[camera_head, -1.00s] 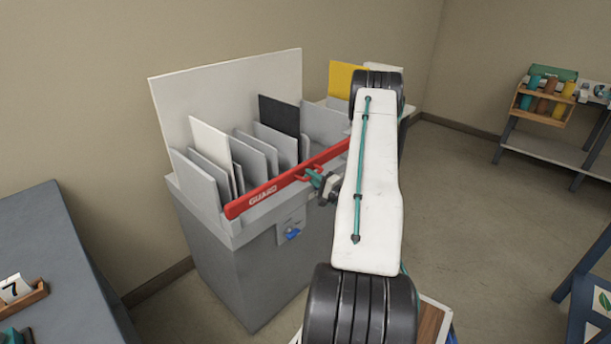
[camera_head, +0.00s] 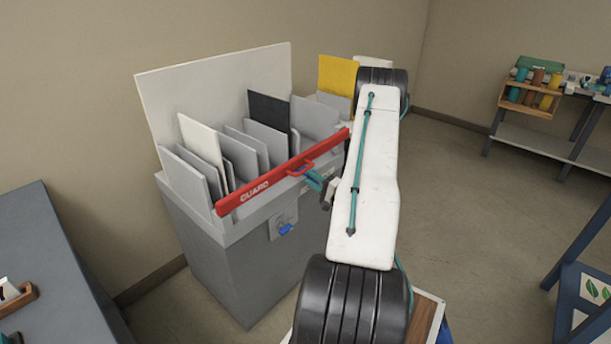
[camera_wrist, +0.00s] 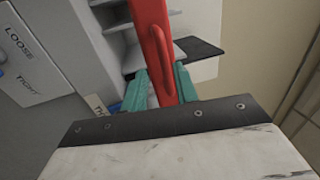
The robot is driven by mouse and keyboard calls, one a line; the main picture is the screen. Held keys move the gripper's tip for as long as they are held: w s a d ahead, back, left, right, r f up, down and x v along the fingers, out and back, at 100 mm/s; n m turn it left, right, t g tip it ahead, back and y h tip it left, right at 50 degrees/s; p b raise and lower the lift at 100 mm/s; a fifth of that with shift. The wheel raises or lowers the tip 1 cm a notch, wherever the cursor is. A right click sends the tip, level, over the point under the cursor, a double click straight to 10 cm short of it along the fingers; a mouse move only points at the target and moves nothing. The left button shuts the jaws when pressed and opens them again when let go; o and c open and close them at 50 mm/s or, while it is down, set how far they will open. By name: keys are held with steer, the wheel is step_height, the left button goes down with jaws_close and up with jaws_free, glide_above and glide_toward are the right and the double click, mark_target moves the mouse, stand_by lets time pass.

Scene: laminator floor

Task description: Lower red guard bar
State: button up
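The red guard bar (camera_head: 265,182), lettered GUARD, lies along the front top edge of a grey cabinet (camera_head: 230,265), in front of the upright panels. My gripper (camera_head: 318,180) has teal fingers and is just below and right of the handle. In the wrist view, the fingers (camera_wrist: 160,90) are apart on either side of the bar (camera_wrist: 152,20) and handle (camera_wrist: 160,50). They do not appear closed on either.
A blue knob (camera_head: 286,229) sits on the cabinet front; a LOOSE/TIGHT plate (camera_wrist: 25,60) shows in the wrist view. Grey, white and black panels stand in the cabinet. A dark table (camera_head: 40,240) is at left, a shelf bench (camera_head: 545,150) at right.

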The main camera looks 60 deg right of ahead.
steer(key=shift+v, duration=1.55)
